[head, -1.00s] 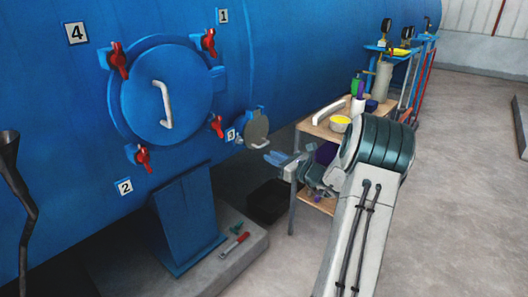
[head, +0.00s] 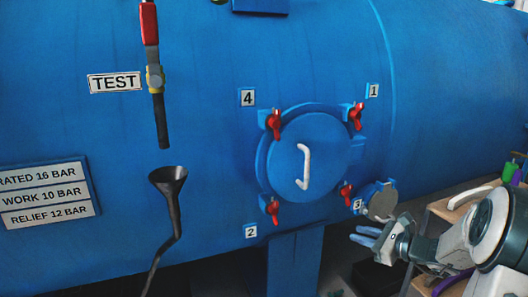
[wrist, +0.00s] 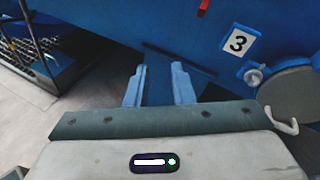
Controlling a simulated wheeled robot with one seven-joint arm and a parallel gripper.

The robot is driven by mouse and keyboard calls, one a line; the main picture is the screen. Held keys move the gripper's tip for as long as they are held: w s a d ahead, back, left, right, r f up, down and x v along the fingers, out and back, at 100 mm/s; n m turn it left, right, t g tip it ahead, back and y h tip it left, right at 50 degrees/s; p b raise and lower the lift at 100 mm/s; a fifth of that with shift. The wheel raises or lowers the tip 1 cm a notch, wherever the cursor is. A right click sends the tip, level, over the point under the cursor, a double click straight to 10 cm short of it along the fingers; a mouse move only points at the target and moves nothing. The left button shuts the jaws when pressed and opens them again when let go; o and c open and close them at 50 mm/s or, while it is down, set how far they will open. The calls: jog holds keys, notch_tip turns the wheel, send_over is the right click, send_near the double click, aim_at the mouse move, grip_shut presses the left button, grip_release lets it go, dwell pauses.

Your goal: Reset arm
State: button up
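My gripper (head: 368,237) has blue fingers and is in the lower right of the head view, just below the label 3 and a grey round cover (head: 382,205). In the wrist view my gripper (wrist: 158,82) has its two fingers apart with a clear gap and nothing between them. My arm comes in from the right edge and partly hides the wooden cart (head: 447,205). The blue round hatch (head: 325,165) is closed on the blue vessel (head: 200,125), with a white handle and red clamps around its rim.
A black funnel (head: 168,182) on a bent pipe stands left of the hatch. Above it is a red-handled valve (head: 150,25) beside a TEST label (head: 115,82). A blue pedestal (head: 295,260) stands below the hatch. Items stand on the cart at right.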

jog(key=s+a+r+n+g+h+p, duration=0.1)
jog(key=s+a+r+n+g+p, duration=0.35)
jog(key=s+a+n, duration=0.3)
jog(key=s+a+r+n+g+h+p, duration=0.2)
jog(key=s+a+r+n+g+p, duration=0.15)
jog(key=s+a+r+n, duration=0.3)
jog(key=s+r+n+h+p, duration=0.3)
jog(key=s+n, duration=0.2)
jog(key=s, duration=0.2)
jog(key=s+r+n+h+p, duration=0.3)
jog(key=s+n+p, duration=0.1)
jog(key=s, duration=0.3)
jog(key=shift+r+n+g+h, duration=0.2)
jog(key=shift+n+g+h, duration=0.1)
jog(key=shift+n, duration=0.5)
